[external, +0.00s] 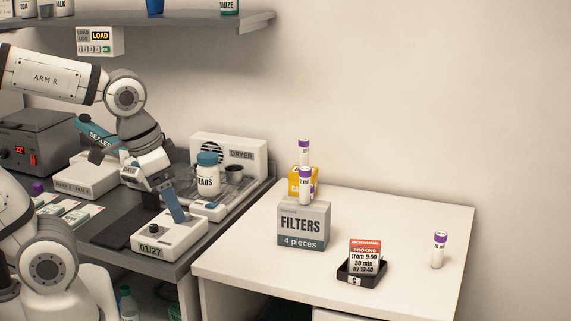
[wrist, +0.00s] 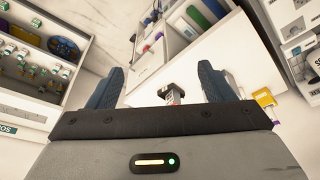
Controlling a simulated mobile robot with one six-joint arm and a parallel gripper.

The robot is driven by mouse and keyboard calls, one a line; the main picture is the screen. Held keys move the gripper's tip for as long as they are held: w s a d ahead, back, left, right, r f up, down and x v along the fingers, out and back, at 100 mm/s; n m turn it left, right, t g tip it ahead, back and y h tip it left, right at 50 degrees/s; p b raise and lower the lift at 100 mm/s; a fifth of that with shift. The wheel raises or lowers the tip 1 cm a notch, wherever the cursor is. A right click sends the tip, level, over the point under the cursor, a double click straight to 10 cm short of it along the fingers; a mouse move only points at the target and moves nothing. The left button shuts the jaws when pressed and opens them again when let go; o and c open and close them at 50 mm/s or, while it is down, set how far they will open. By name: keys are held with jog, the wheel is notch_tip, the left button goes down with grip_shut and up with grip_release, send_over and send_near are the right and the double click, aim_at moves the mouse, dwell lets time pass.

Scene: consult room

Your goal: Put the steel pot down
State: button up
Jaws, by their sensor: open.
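A small dark grey round pot (external: 234,172) stands by the dryer on the grey bench, right of the white BEADS jar; it may be the steel pot, but I cannot be sure. No steel pot is clear in the wrist view. My gripper (external: 165,207) is over the front of the grey bench, left of the jar, close to the white device marked 01/27. In the wrist view my gripper (wrist: 160,78) shows its two blue fingers wide apart, with nothing held between them.
The white DRYER (external: 242,155) and BEADS jar (external: 207,175) stand close by. The white device (external: 168,240) is at the bench's front edge. On the white desk (external: 405,207) are a FILTERS box (external: 303,226), a booking stand (external: 363,262) and a purple-capped tube (external: 438,250). A shelf hangs above.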

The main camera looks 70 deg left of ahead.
jog(key=shift+s+d, duration=0.15)
jog(key=shift+s, duration=0.05)
dwell(0.3)
